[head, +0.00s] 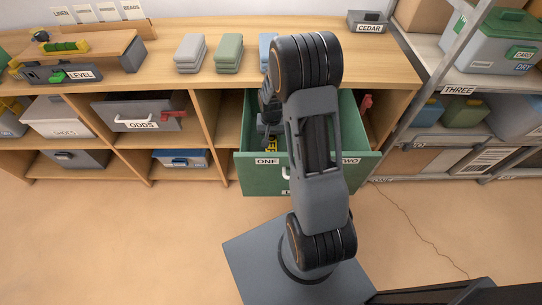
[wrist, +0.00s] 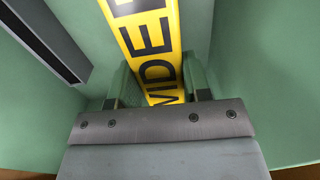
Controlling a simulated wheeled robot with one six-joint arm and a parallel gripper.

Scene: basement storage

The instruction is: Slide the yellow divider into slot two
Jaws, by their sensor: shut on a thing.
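The yellow divider (wrist: 148,45) with black lettering runs up the middle of the wrist view. My gripper (wrist: 157,85) is shut on it, with a green finger on each side. In the head view a small yellow piece of the divider (head: 271,144) shows inside the open green drawer (head: 246,180), behind the label ONE (head: 266,161). The label TWO (head: 348,160) is on the right of the drawer front. My arm covers the middle of the drawer, so the slots and the divider's lower edge are hidden.
A dark grey strip (wrist: 42,40) lies on the green surface at left in the wrist view. The drawer stands out from the wooden shelf unit (head: 205,110). Folded cloths (head: 229,53) lie on the worktop. A metal rack (head: 440,70) stands at right.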

